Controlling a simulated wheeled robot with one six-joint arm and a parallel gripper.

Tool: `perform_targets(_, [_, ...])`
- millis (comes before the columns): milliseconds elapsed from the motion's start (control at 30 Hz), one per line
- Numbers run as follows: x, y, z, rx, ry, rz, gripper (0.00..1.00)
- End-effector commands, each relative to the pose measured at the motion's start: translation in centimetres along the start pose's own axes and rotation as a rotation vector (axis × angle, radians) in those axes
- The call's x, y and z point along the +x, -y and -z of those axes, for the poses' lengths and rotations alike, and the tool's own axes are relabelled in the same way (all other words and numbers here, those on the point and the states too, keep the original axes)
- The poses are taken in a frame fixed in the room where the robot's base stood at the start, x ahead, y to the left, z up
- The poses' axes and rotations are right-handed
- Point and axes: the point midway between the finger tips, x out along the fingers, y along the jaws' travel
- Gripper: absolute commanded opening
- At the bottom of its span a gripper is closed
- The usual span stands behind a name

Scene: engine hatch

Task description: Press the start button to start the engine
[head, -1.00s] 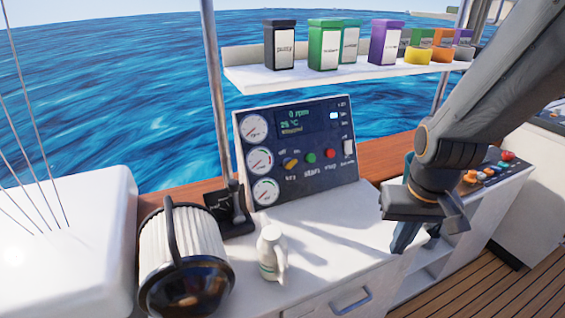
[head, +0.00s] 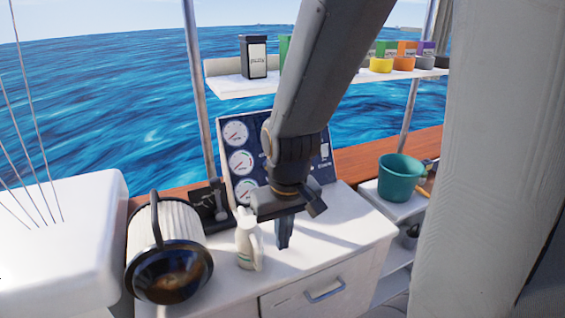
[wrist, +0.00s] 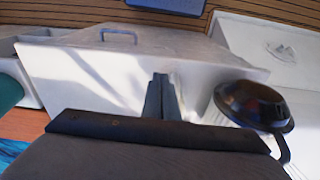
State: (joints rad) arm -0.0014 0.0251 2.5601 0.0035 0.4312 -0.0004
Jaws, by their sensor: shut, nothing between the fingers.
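The engine panel (head: 254,137) stands upright at the back of the white counter in the head view, with round gauges down its left side. My arm crosses in front of it and hides its middle, so the start button is hidden. My gripper (head: 283,246) points down over the counter in front of the panel, shut and empty. In the wrist view its fingers (wrist: 162,80) are together above the white counter surface. The panel does not show in the wrist view.
A light spray bottle (head: 246,240) stands just left of my gripper. A black-and-white ribbed canister (head: 170,265) lies further left; its black end shows in the wrist view (wrist: 250,103). A shelf (head: 228,86) with containers is above. A teal bucket (head: 400,178) stands right. The counter's right part (head: 345,232) is clear.

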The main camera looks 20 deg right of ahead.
Motion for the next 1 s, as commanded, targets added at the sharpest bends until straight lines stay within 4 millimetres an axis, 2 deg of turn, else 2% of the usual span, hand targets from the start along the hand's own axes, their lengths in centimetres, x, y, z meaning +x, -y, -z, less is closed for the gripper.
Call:
perform_targets(167, [0.1, 0.1, 0.5, 0.009, -0.010, 0.003, 0.00])
perform_targets(267, [0.6, 0.2, 2.5, 0.048, -0.060, 0.013, 0.00])
perform_targets(367, [1.5, 0.2, 6.6, 0.128, -0.161, 0.028, 0.00])
perform_targets(467, [2.6, -0.5, 12.0, 0.244, -0.304, 0.034, 0.00])
perform_targets(600, [4.0, -3.1, 19.2, 0.426, -0.528, 0.012, 0.00])
perform_targets(700, [4.7, -6.1, 23.2, 0.550, -0.692, -0.029, 0.00])
perform_targets(833, [5.1, -10.7, 26.4, 0.690, -0.903, -0.115, 0.00])
perform_targets(1000, [4.9, -15.7, 27.6, 0.808, -1.136, -0.242, 0.00])
